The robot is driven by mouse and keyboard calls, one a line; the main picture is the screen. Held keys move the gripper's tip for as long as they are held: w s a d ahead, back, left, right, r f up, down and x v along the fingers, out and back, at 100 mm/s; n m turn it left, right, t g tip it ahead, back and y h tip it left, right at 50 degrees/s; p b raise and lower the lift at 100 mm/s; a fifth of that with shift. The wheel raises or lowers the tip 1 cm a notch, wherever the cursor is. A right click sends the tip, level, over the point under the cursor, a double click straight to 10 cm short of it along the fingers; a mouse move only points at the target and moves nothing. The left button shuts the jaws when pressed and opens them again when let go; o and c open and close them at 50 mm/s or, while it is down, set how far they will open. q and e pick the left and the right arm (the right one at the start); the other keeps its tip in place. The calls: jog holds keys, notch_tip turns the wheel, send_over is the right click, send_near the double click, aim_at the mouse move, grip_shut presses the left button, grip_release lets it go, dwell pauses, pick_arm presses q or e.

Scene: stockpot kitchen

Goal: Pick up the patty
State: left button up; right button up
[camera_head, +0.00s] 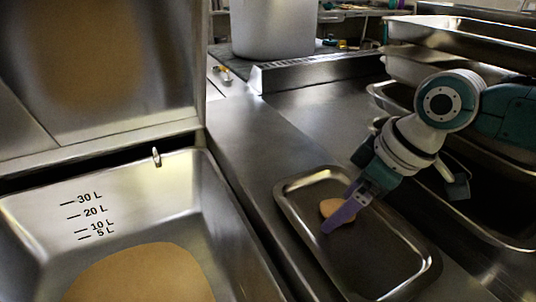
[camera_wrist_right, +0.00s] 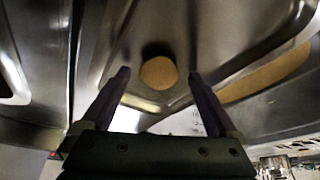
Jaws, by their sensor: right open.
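The patty (camera_head: 330,207) is a small round tan disc lying in a shallow metal tray (camera_head: 386,262), near its far left part. In the right wrist view the patty (camera_wrist_right: 158,73) shows between the two fingers, a little beyond their tips. My right gripper (camera_head: 338,222) reaches down from the right over the tray, with its purple fingers overlapping part of the patty in the head view. In the wrist view the right gripper (camera_wrist_right: 158,75) is open, with a finger on each side and nothing held. My left gripper is not in view.
A large steel basin (camera_head: 215,235) with litre marks and tan contents stands at left, its lid (camera_head: 100,70) raised. More metal pans (camera_head: 480,60) are stacked at right. A big pot (camera_head: 272,30) stands at the back. The steel counter (camera_head: 300,130) behind the tray is clear.

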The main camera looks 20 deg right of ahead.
jog(key=c, duration=1.4)
